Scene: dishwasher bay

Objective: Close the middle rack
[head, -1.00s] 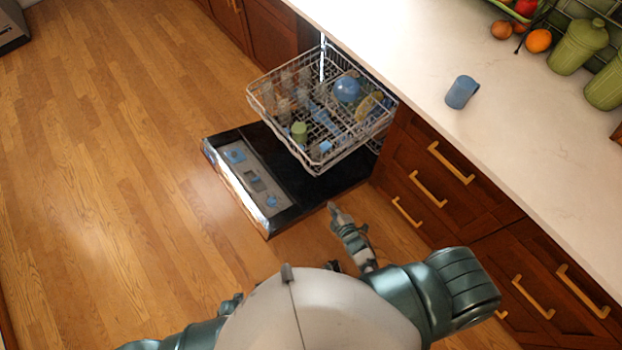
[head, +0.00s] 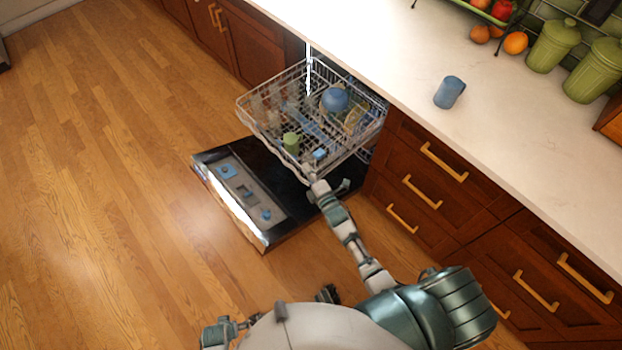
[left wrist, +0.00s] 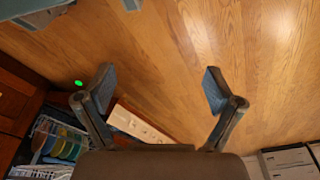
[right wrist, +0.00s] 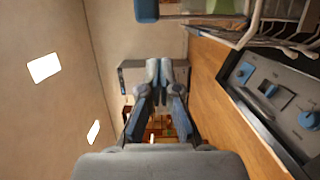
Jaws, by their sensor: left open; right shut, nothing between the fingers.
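The middle rack (head: 262,134) is pulled out of the dishwasher, above the lowered door (head: 300,205). It holds a blue bowl (head: 335,98), a green cup (head: 291,143) and several glasses. Its wires also show at the upper right of the right wrist view (right wrist: 288,38). My right gripper (head: 311,174) is at the rack's near corner; whether it touches the wire I cannot tell. Its fingers are together and empty in the right wrist view (right wrist: 166,72). My left gripper (left wrist: 157,85) is open and empty, facing the wood floor, away from the rack.
The counter (head: 400,60) runs along the right, with a blue cup (head: 449,92) on it. Drawers with handles (head: 421,191) stand right of the dishwasher. A rack with colourful plates (left wrist: 62,140) shows in the left wrist view. The floor at left is clear.

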